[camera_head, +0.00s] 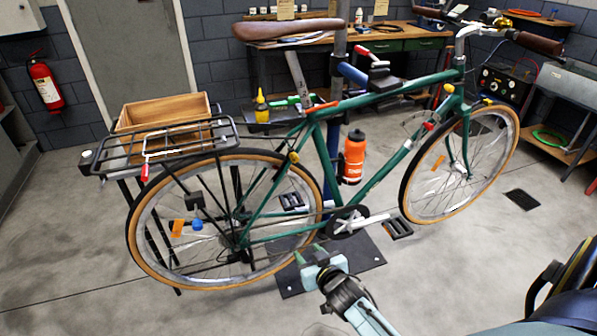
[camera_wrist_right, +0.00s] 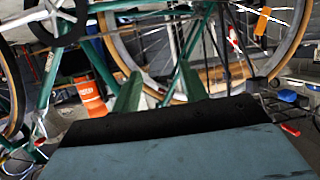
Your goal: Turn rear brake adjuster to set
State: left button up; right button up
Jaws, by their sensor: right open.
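A green bicycle (camera_head: 330,105) stands side-on, clamped in a repair stand, with its rear wheel (camera_head: 143,240) at the left. A small yellow part (camera_head: 293,157) sits on the frame near the top of the rear wheel. I cannot single out the rear brake adjuster at this size. My right gripper (camera_head: 309,252) is open and empty, in front of the rear wheel's right edge and below the crank. Its two green fingers also show in the right wrist view (camera_wrist_right: 160,88), pointing toward the bicycle, with wheel and frame beyond them. My left gripper is out of view.
A black rear rack (camera_head: 216,133) projects over the rear wheel, with a wooden box (camera_head: 165,112) at it. A pedal (camera_head: 397,228) sticks out near my right gripper. An orange bottle (camera_head: 354,160) stands behind the frame. The floor at the lower left is clear.

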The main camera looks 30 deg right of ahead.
aim_at(296, 160)
jog(key=w+d+r+m+t+h, duration=0.1)
jog(key=w+d+r+t, duration=0.1)
jog(key=r, duration=0.6)
jog(key=w+d+r+m+t+h, duration=0.1)
jog(key=w+d+r+t, duration=0.1)
jog(key=r, duration=0.7)
jog(key=b+x, duration=0.2)
jog(key=x, duration=0.9)
jog(key=shift+w+d+f+b, duration=0.1)
jog(key=shift+w+b, duration=0.2)
jog(key=shift+w+d, duration=0.15)
jog(key=shift+w, duration=0.5)
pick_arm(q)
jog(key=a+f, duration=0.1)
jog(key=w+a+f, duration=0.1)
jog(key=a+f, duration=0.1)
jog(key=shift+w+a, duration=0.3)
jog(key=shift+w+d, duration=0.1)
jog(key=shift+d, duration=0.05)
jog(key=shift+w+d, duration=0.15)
pick_arm(e)
grip_shut()
